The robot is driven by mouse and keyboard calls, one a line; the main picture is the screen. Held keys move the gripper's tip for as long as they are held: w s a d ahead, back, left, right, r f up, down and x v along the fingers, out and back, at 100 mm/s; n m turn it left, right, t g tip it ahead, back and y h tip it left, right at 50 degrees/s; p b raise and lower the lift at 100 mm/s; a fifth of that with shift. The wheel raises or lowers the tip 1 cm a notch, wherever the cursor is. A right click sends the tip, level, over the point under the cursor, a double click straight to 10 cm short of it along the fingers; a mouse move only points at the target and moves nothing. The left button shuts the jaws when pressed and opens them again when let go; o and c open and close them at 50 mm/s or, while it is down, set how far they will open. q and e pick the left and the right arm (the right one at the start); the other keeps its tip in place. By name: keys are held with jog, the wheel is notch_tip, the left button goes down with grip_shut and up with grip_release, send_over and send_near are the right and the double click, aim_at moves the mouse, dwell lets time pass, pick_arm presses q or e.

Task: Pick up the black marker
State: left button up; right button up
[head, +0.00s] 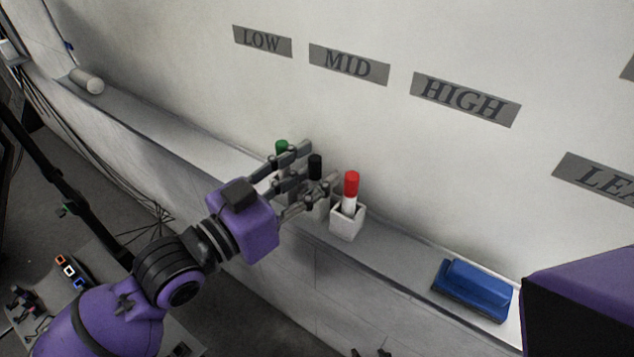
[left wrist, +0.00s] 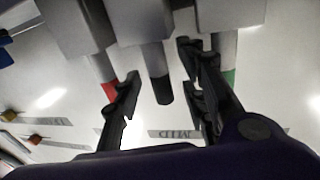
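The black marker (head: 315,167) stands cap up in a small light holder on the ledge, between a green-capped marker (head: 282,147) and a red-capped marker (head: 351,186). My left gripper (head: 311,168) is open, with its fingers on either side of the black marker. In the left wrist view the black marker (left wrist: 160,88) shows between the spread fingers (left wrist: 160,98), with gaps on both sides. The fingers partly hide its holder and the green marker in the head view. Small dark tips at the bottom edge of the head view may be my right gripper (head: 370,353); its state is unclear.
The red marker's holder (head: 347,222) stands close to the left gripper's near finger. A blue eraser-like block (head: 473,288) lies on the ledge to the right. A white cylinder (head: 86,81) lies at the far left. LOW, MID and HIGH labels (head: 349,64) are on the wall.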

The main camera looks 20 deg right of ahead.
pick_arm(q)
jog(key=shift+w+d, duration=0.3)
jog(key=shift+d, duration=0.25)
jog(key=shift+a, duration=0.1)
grip_shut()
jog(key=shift+r, duration=0.3)
notch_tip(320, 180, up, 9)
jog(key=shift+f+p, duration=0.15)
jog(key=shift+p, duration=0.25)
jog(key=shift+r, duration=0.35)
pick_arm(e)
jog(key=shift+r, duration=0.45)
